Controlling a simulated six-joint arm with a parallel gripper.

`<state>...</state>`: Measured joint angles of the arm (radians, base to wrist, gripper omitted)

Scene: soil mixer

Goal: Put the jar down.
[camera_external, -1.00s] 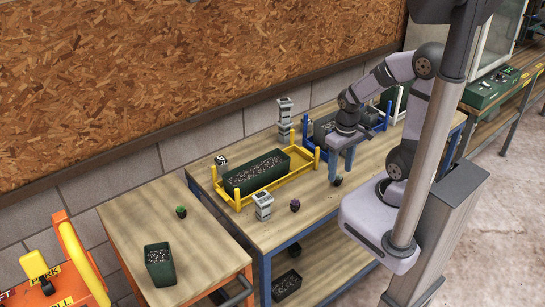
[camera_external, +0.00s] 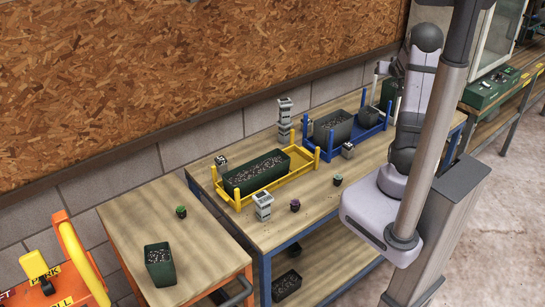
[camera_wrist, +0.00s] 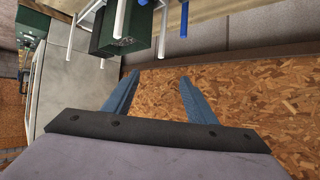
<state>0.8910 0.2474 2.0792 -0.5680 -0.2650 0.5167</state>
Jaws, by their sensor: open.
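No thing is clearly marked as the jar. The fingers point toward the chipboard wall in the wrist view.
A yellow tray (camera_external: 235,202) holds a long dark planter (camera_external: 255,172). A blue tray (camera_external: 322,157) holds dark pots. The front of the bench (camera_external: 318,212) has free room.

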